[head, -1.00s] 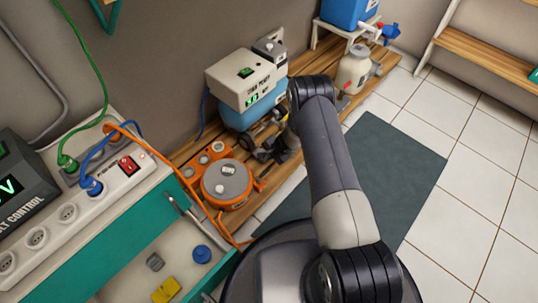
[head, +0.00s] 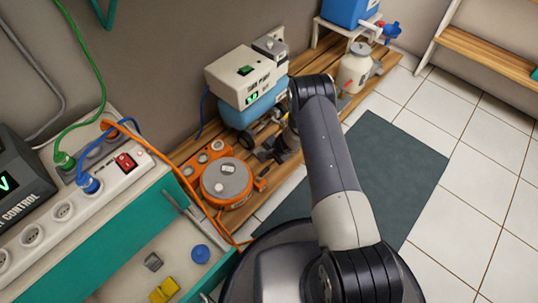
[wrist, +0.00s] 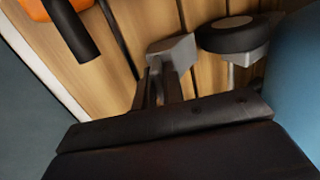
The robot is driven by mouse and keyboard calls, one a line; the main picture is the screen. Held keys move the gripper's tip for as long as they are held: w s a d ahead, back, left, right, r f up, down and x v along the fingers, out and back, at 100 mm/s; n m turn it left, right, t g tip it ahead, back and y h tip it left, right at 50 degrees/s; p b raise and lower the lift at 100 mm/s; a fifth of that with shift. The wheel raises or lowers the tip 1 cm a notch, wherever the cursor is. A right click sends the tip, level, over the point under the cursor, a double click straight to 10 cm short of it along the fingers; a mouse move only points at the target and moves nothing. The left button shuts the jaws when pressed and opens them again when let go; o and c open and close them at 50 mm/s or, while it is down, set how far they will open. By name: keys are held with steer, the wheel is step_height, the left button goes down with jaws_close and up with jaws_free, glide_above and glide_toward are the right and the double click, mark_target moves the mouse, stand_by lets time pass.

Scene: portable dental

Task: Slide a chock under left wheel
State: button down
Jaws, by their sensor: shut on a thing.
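The pump unit (head: 245,78) has a blue tank (head: 262,108) and dark wheels, and stands on the wooden slats. A black wheel (head: 246,141) shows at its lower left; a black wheel with a pale hub also shows in the wrist view (wrist: 240,36). My gripper (head: 272,153) is low beside the wheel, partly hidden by my arm. In the wrist view my gripper (wrist: 160,84) is shut on a grey chock (wrist: 174,50). The chock is low over the slats, close to the left of the wheel. I cannot tell whether they touch.
An orange cable reel (head: 227,182) lies left of my gripper; orange also shows in the wrist view. A white bottle (head: 355,72) stands farther right on the wooden slats (head: 187,151). A teal drawer (head: 122,235) is open at lower left. Tiled floor is clear at right.

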steer(key=shift+s+d+f, duration=0.15)
steer(key=shift+s+f, duration=0.2)
steer(key=shift+f, duration=0.1)
steer(key=shift+r, duration=0.25)
steer(key=shift+r, duration=0.15)
steer(key=shift+w+r, duration=0.15)
steer(key=shift+r, duration=0.1)
steer(key=shift+r, duration=0.1)
steer(key=shift+s+d+b, duration=0.6)
steer(key=shift+s+b, duration=0.15)
steer(key=shift+b, duration=0.25)
stand_by(0.5)
